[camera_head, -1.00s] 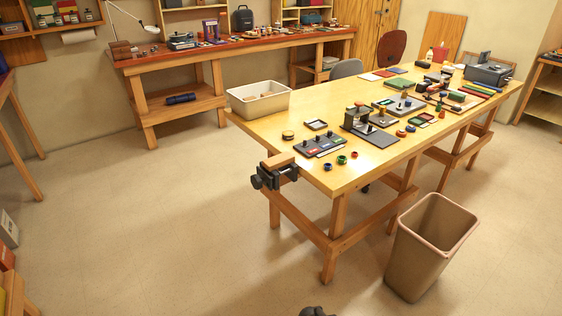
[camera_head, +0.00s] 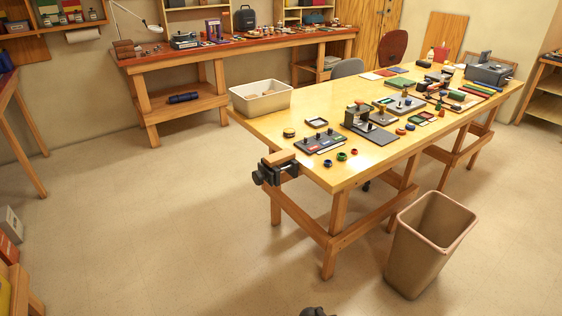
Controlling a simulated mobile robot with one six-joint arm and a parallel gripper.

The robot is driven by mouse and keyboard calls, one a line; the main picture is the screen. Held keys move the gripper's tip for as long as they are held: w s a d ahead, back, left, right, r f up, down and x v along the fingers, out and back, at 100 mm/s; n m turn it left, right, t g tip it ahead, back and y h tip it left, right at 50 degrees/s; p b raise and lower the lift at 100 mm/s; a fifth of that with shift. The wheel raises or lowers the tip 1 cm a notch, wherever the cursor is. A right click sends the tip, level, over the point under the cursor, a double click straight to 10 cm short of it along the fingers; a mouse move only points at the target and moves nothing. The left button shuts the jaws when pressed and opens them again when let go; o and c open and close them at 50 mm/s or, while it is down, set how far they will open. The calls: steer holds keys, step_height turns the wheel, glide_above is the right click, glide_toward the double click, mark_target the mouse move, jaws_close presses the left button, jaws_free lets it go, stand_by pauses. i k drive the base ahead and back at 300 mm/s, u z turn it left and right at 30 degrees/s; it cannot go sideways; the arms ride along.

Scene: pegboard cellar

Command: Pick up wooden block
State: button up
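A tan wooden block (camera_head: 279,157) sits at the jaws of a black vise (camera_head: 275,170) on the near left corner of the light wooden workbench (camera_head: 270,124). I cannot tell whether the jaws grip it. Reddish-brown blocks (camera_head: 125,49) also lie at the left end of the back bench. My gripper cannot be made out. Only a small dark part, probably of my arm, shows at the bottom edge, well below and apart from the bench.
A beige bin (camera_head: 428,245) stands on the floor at the bench's near right. A white tub (camera_head: 261,98), a microscope-like stand (camera_head: 362,118) and small parts crowd the benchtop. A red-topped bench (camera_head: 250,50) lines the back wall. The floor in front is clear.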

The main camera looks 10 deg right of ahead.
mark_target(275, 159)
steer(key=u, duration=0.2)
steer(key=k, duration=0.75)
steer(key=u, duration=0.55)
steer(key=k, duration=0.55)
steer(key=u, duration=0.7)
steer(key=i, duration=2.5)
steer(key=z, duration=0.1)
